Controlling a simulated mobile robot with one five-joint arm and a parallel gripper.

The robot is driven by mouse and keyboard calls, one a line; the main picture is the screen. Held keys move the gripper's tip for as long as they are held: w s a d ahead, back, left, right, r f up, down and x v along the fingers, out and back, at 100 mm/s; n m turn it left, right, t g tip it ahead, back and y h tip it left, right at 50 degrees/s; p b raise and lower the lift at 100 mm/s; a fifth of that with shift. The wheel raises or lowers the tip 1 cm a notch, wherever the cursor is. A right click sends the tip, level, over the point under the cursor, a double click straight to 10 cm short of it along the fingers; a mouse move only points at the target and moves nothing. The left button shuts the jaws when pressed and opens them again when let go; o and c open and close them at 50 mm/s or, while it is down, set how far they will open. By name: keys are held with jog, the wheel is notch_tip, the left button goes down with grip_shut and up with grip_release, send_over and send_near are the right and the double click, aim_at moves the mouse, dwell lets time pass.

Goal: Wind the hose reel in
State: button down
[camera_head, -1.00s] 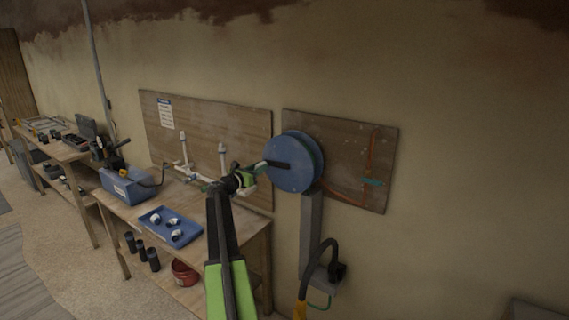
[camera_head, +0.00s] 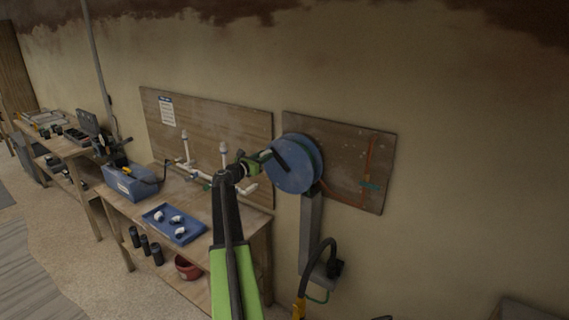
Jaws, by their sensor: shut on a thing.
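The hose reel (camera_head: 299,172) is a blue disc mounted in front of a wooden board on the wall. A dark crank bar lies across its face, tilted down to the right from the upper left. My gripper (camera_head: 268,155) is at the reel's upper left edge, shut on the crank's handle, which is mostly hidden by the jaws. An orange hose (camera_head: 368,160) runs from the reel across the board, with a small teal piece (camera_head: 371,183) on it.
A workbench at left carries a blue tray (camera_head: 188,233) with white fittings and a blue toolbox (camera_head: 120,186). White pipes (camera_head: 197,173) stand before another board. A grey post (camera_head: 309,235) is below the reel. The wall at right is bare.

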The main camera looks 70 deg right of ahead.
jog(key=shift+s+a+r, duration=0.25)
jog(key=shift+s+r, duration=0.4)
jog(key=shift+s, duration=0.25)
jog(key=s+a+p, duration=0.1)
jog(key=s+a, duration=0.1)
jog(key=s, duration=0.7)
jog(key=shift+a+r, duration=0.15)
jog(key=shift+r, duration=0.25)
